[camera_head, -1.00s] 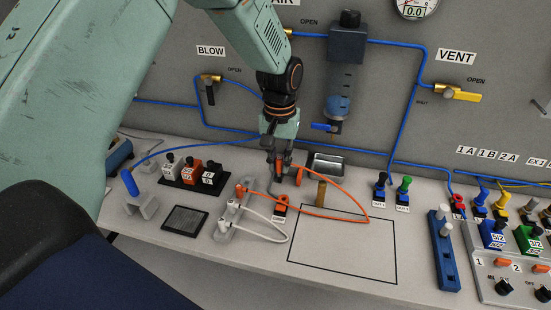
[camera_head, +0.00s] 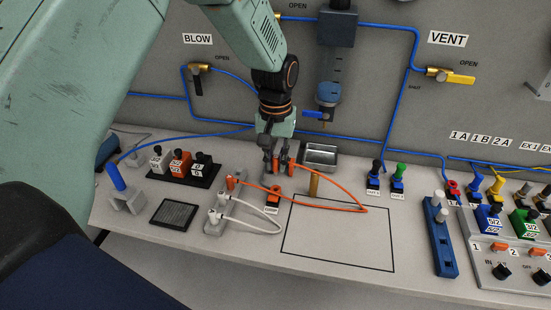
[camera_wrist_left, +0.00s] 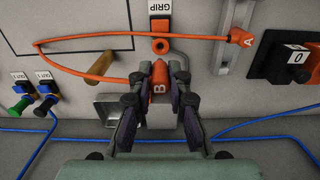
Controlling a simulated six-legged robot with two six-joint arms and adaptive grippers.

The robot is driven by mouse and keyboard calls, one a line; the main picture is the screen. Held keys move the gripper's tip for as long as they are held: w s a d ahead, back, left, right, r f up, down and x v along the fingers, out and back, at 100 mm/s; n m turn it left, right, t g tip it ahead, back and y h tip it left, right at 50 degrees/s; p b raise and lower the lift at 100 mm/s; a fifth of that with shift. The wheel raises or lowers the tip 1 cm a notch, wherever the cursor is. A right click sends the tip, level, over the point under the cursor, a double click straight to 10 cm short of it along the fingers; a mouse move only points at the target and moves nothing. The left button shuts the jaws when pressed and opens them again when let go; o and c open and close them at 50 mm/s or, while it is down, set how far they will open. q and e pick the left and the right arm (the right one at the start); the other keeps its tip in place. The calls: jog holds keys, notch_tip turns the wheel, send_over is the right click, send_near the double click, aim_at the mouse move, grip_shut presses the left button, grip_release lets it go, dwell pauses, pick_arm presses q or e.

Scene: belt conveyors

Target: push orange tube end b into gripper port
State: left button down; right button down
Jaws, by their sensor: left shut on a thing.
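My left gripper (camera_head: 278,162) points down above the bench and is shut on orange tube end B (camera_wrist_left: 158,87). In the left wrist view the "B" label shows between its fingers (camera_wrist_left: 160,76). The orange gripper port (camera_wrist_left: 160,45), labelled GRIP, lies just beyond end B, with a visible gap between them in that view. The port block (camera_head: 272,198) also shows in the head view, below the gripper. The orange tube (camera_head: 340,198) loops right and back to end A (camera_wrist_left: 240,38), which sits on a grey fitting. My right gripper is not in view.
A brass-coloured post (camera_head: 314,186) and a metal tray (camera_head: 319,156) stand close right of the gripper. White tubes (camera_head: 262,231) lie in front. Black-based switches (camera_head: 181,166) stand left. The outlined bench area (camera_head: 338,240) is mostly clear.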

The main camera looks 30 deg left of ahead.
aim_at(276, 170)
pick_arm(q)
jog(key=shift+f, duration=0.4)
notch_tip(276, 170, down, 2)
jog(key=shift+a+f+b, duration=0.1)
jog(key=shift+f+b, duration=0.1)
jog(key=shift+b, duration=0.3)
jog(key=shift+f, duration=0.6)
jog(key=shift+r, duration=0.15)
jog(key=shift+p, duration=0.5)
jog(key=shift+f, duration=0.6)
jog(key=shift+f+p, duration=0.3)
jog(key=shift+f, duration=0.1)
dwell(1.1)
